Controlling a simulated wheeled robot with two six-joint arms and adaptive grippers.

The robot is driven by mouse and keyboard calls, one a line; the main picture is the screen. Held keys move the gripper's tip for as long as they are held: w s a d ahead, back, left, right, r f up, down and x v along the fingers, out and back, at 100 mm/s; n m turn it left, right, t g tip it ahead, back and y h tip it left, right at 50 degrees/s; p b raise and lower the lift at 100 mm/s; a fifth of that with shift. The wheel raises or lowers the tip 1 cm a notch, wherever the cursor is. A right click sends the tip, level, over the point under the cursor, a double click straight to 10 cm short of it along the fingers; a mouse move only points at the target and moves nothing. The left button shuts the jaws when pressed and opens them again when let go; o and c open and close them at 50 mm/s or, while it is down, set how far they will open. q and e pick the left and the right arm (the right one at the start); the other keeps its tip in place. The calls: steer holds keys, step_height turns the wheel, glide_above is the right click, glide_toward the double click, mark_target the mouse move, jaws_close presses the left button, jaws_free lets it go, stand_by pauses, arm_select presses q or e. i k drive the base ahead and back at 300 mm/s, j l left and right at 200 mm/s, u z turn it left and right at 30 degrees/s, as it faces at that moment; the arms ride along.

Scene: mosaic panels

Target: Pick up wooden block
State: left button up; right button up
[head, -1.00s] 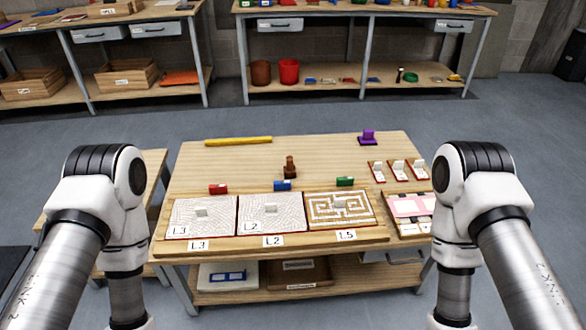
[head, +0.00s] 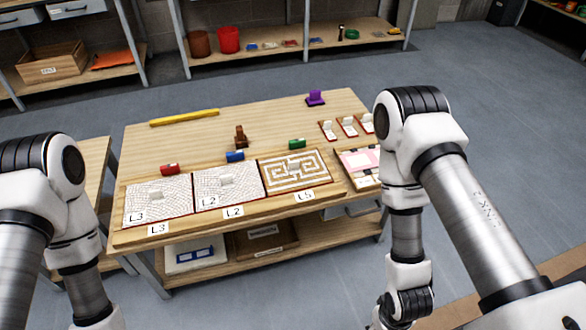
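A small brown wooden-looking piece (head: 240,137) stands upright on the wooden table, behind the mosaic panels. I cannot tell which piece is the task's wooden block. Three mosaic panels lie in a row at the front: the L3 panel (head: 142,205), the L2 panel (head: 240,190) and the L5 panel (head: 279,178). My arms stand at the left and right of the table. Both grippers are out of the frame.
A yellow bar (head: 184,117) lies at the table's back left. A purple piece (head: 315,98) is at the back right, with several small white cards (head: 348,128) nearer. A pink-and-white board (head: 360,163) lies at right. Shelves with bins stand behind. The table's back middle is clear.

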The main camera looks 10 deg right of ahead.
mark_target(241, 140)
steer(key=i+l+z, duration=0.1)
steer(key=i+l, duration=0.15)
steer(key=i+l+z, duration=0.1)
steer(key=i, duration=0.4)
steer(key=i+l+z, duration=0.15)
steer(key=i+l, duration=0.15)
steer(key=i, duration=0.6)
